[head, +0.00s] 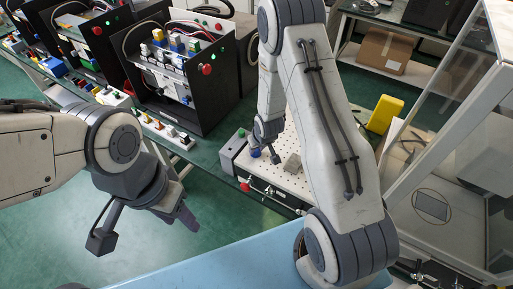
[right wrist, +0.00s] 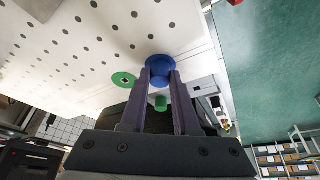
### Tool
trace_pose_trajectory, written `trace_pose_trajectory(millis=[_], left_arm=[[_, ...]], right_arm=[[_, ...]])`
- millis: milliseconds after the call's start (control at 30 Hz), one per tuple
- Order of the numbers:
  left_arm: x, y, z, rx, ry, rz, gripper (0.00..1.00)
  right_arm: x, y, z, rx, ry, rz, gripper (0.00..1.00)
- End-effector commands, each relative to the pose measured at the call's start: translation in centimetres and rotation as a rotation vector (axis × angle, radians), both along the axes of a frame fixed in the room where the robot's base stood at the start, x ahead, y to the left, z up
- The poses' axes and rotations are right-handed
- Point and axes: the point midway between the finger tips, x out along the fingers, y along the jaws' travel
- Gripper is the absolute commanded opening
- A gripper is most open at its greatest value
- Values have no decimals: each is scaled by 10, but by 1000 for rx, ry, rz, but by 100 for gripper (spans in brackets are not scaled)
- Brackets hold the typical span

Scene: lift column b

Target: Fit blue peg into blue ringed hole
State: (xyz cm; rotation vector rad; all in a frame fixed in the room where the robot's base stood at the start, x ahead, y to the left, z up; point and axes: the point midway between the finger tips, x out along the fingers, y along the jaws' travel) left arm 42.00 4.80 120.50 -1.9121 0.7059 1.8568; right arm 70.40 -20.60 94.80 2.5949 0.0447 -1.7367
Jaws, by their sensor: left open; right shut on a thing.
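The blue peg (right wrist: 160,69) is between the fingertips of my right gripper (right wrist: 160,76) in the right wrist view. The right gripper is shut on it, over the white perforated board. In the head view the blue peg (head: 255,153) shows small beside the right gripper (head: 264,152). I cannot tell whether the peg touches the board (head: 285,137). I cannot make out a blue ringed hole in either view. My left gripper (head: 146,229) is open and empty, over the floor at the left, away from the board.
A small grey block (head: 292,163) is on the board. Black equipment racks (head: 205,90) stand at the back left. A yellow object (head: 384,114) is at right.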

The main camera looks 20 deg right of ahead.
Motion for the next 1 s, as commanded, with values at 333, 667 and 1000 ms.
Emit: trace_pose_trajectory(millis=[333, 667, 1000], left_arm=[[0, 0, 0, 0, 0, 0, 50], [0, 0, -2, 0, 0, 0, 50], [0, 0, -12, 0, 0, 2, 50]], right_arm=[[0, 0, -2, 0, -1, 0, 64], [-1, 0, 4, 0, -4, 0, 64], [-21, -1, 54, -1, -6, 1, 64]])
